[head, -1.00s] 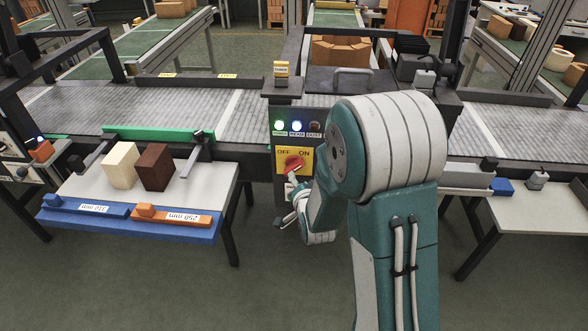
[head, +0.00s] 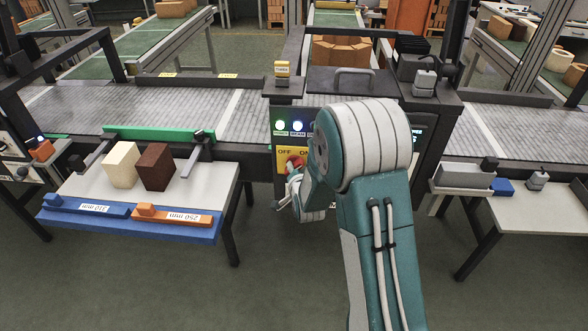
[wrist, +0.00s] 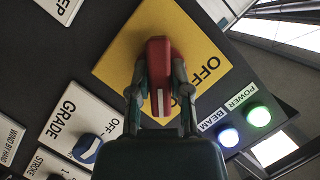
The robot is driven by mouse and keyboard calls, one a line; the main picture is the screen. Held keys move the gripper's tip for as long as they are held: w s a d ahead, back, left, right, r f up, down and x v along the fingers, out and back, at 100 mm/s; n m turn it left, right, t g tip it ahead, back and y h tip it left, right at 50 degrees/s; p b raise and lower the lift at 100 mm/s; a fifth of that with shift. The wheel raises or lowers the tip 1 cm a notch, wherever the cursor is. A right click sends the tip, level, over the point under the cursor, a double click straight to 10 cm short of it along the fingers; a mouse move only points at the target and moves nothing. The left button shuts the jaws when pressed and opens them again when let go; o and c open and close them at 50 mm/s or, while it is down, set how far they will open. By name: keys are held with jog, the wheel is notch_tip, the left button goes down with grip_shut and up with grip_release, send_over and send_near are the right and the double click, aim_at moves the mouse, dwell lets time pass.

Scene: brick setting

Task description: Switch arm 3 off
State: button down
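A red rotary switch (head: 294,162) sits on a yellow plate marked OFF and ON, on the front of a dark machine cabinet. In the wrist view the red knob (wrist: 159,72) lies between the two fingers of my gripper (wrist: 160,80), which appear closed against its sides. Its white mark points down in that picture, toward the side of ON rather than OFF; the ON word is hidden there. The OFF word shows on the yellow plate (wrist: 185,48).
A blue GRADE knob (wrist: 87,147) sits beside the yellow plate. Left of the cabinet stands a table with a cream block (head: 121,165) and a brown block (head: 156,167). A conveyor (head: 60,110) runs behind. The floor in front is clear.

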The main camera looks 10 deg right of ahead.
dwell(0.4)
jog(key=n+g+h, duration=0.1)
jog(key=n, duration=0.1)
jog(key=shift+w+r+n, duration=0.1)
jog(key=shift+n, duration=0.3)
jog(key=n+h, duration=0.2)
jog(key=n, duration=0.1)
jog(key=shift+a+g, duration=0.1)
jog(key=shift+g, duration=0.3)
jog(key=n+h, duration=0.2)
jog(key=n, duration=0.1)
jog(key=shift+g, duration=0.3)
jog(key=n+h, duration=0.2)
jog(key=n, duration=0.1)
jog(key=shift+w+a+n+h, duration=0.1)
jog(key=shift+n+h, duration=0.2)
jog(key=c, duration=0.6)
grip_release()
jog(key=shift+a, duration=0.1)
jog(key=shift+o, duration=0.2)
